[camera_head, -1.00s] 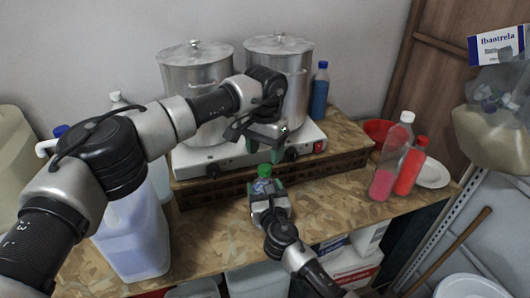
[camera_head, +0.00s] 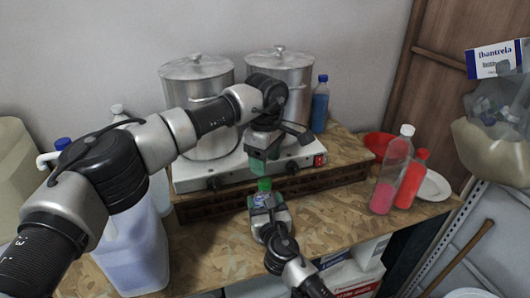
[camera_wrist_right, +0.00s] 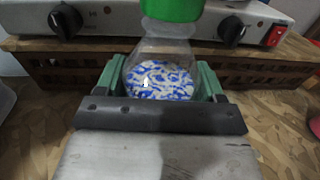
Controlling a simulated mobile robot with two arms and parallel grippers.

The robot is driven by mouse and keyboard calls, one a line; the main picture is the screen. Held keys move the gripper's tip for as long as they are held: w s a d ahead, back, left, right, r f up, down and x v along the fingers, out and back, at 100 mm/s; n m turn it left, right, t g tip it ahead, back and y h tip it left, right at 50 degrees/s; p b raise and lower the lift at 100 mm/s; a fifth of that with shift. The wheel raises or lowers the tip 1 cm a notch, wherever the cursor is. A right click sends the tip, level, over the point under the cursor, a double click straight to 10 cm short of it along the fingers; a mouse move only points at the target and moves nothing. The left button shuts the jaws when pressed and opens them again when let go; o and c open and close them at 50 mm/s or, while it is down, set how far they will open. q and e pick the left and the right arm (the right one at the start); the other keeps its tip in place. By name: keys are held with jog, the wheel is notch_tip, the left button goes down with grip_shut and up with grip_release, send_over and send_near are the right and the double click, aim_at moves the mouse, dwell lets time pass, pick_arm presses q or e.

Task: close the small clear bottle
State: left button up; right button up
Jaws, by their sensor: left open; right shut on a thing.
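The small clear bottle (camera_head: 258,200) stands upright near the front of the wooden worktop; its contents are speckled blue and white in the right wrist view (camera_wrist_right: 160,80). A green cap (camera_head: 264,184) sits on top of its neck, also in the right wrist view (camera_wrist_right: 172,8); I cannot tell whether it is tight. My right gripper (camera_head: 268,207) is shut around the bottle's body, with a green finger on each side in the right wrist view (camera_wrist_right: 160,85). My left gripper (camera_head: 259,166) is open, pointing down just above the cap and apart from it.
Two steel pots (camera_head: 197,95) (camera_head: 282,80) stand on a white hot plate (camera_head: 225,174) behind. A blue bottle (camera_head: 320,105) stands beside them. Pink (camera_head: 392,172) and red (camera_head: 412,178) bottles are at right. A large jug (camera_head: 135,245) stands at left.

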aim_at(265, 181)
pick_arm(q)
jog(key=n, duration=0.6)
jog(key=shift+r, duration=0.25)
jog(key=n, duration=0.6)
jog(key=shift+r, duration=0.2)
jog(key=n, duration=0.6)
jog(key=shift+r, duration=0.25)
jog(key=n, duration=0.5)
jog(key=shift+r, duration=0.15)
jog(key=shift+f, duration=4)
